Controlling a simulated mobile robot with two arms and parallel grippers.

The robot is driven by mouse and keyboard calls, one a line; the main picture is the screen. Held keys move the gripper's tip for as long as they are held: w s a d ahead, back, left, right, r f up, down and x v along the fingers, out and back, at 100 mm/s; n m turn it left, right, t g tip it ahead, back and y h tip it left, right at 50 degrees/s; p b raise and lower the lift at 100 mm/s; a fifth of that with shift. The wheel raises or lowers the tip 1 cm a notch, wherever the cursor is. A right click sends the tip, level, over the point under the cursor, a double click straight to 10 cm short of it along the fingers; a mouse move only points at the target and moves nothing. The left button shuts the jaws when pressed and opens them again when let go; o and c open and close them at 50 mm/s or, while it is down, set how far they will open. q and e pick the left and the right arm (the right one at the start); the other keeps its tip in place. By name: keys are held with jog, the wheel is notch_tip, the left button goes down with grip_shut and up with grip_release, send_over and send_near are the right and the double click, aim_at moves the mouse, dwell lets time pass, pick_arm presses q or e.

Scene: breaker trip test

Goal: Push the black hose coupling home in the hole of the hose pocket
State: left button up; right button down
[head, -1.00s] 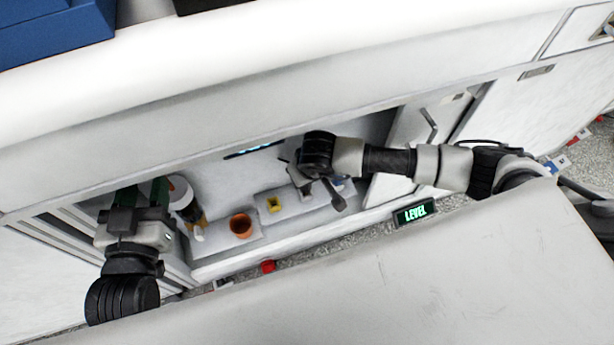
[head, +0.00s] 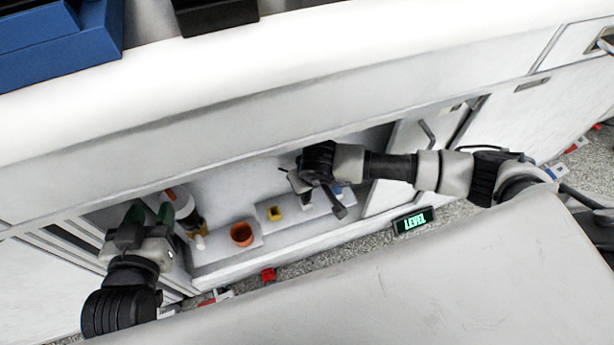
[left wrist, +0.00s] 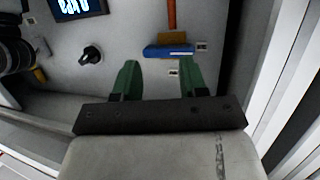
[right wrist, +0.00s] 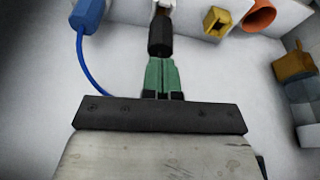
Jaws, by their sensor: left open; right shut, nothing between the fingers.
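The black hose coupling (right wrist: 160,38) shows in the right wrist view, straight ahead of my right gripper (right wrist: 161,62). That gripper is shut with nothing between its green fingers, and its tips are at the coupling's near end; I cannot tell whether they touch. The coupling's far end meets a pale fitting (right wrist: 163,5), apparently the hose pocket, cut off by the frame edge. How deep the coupling sits in the hole is hidden. In the head view my right wrist covers that spot. My left gripper (head: 150,212) is open and empty at the recess's left end.
An orange cup-shaped socket (head: 242,234) and a yellow socket (head: 274,213) stand along the recess. A blue plug (right wrist: 88,14) with a blue cable is left of the coupling.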

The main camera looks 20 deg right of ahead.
jog(key=shift+r+p, duration=0.3)
jog(key=shift+r, duration=0.4)
pick_arm(q)
jog(key=s+a+f+g+y+p, duration=0.2)
jog(key=s+a+f+g, duration=0.2)
jog(key=s+f+g, duration=0.3)
jog(key=shift+s+n+g+y+p, duration=0.3)
jog(key=shift+s+g+p, duration=0.1)
jog(key=shift+s+g, duration=1)
pick_arm(e)
jog(key=v, duration=1)
jog(key=shift+r, duration=0.3)
